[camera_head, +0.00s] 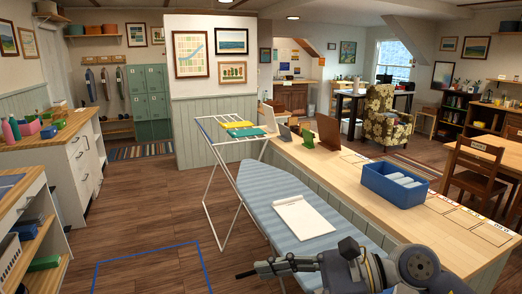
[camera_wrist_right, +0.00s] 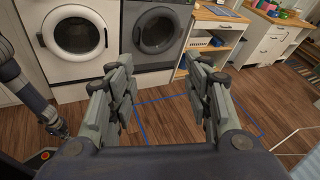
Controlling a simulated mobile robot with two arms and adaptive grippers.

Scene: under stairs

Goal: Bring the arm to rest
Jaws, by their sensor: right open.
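My right arm comes in at the bottom right of the head view, with its gripper (camera_head: 268,267) pointing left over the near end of the ironing board. My left gripper does not show in the head view.
A blue-striped ironing board (camera_head: 262,190) bears a white sheet-like item (camera_head: 302,217). A wooden counter (camera_head: 350,183) with a blue bin (camera_head: 394,188) runs beside it. A white drying rack (camera_head: 208,150) stands behind. Two washers (camera_wrist_right: 72,30) face the right wrist camera. Blue tape (camera_head: 150,256) marks clear floor.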

